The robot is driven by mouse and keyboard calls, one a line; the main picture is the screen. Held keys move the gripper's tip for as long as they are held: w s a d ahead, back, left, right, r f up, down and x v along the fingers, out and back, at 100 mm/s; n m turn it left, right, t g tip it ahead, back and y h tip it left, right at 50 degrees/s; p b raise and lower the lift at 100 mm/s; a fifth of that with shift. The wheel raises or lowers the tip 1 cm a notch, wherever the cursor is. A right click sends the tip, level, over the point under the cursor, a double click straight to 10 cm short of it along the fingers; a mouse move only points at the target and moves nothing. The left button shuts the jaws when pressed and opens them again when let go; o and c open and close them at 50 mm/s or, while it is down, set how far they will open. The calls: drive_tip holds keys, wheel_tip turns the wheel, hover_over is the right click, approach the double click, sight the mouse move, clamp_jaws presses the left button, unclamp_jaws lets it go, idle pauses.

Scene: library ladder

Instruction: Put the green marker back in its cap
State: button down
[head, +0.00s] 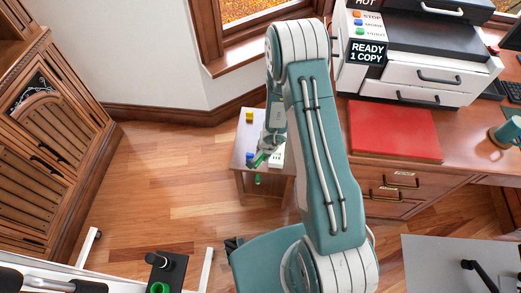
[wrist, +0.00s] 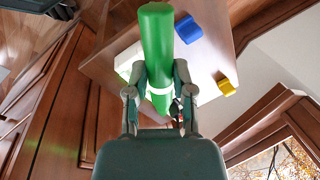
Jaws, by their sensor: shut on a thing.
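The green marker (wrist: 157,40) is a thick green cylinder with a white band, held between the two fingers of my gripper (wrist: 160,72). In the head view my gripper (head: 264,156) is over the front part of a small side table (head: 242,143). A small green piece (head: 257,180) shows just below the gripper, in front of the table edge; I cannot tell whether it is part of the marker. A blue piece (wrist: 188,30) and a yellow piece (wrist: 227,87) are on the tabletop. I cannot make out the marker's cap for certain.
A white block (head: 277,155) is on the side table, partly behind my arm. To the right is a desk with a red pad (head: 395,130), a printer (head: 420,65) and a teal mug (head: 508,132). A wooden cabinet (head: 45,140) stands left. The wooden floor (head: 160,190) between is clear.

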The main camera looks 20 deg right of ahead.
drive_tip(key=shift+r, duration=0.15)
drive_tip(key=w+a+r+n+g, duration=0.1)
drive_tip(key=w+a+r+n, duration=0.2)
drive_tip(key=w+r+n, duration=0.55)
drive_tip(key=s+d+r+n+g, duration=0.1)
drive_tip(key=d+r, duration=0.2)
drive_tip(key=r, duration=0.5)
drive_tip(key=shift+s+d+r+y, duration=0.3)
drive_tip(key=shift+s+y, duration=0.1)
drive_tip(key=shift+s+n, duration=0.1)
drive_tip(key=shift+n, duration=0.15)
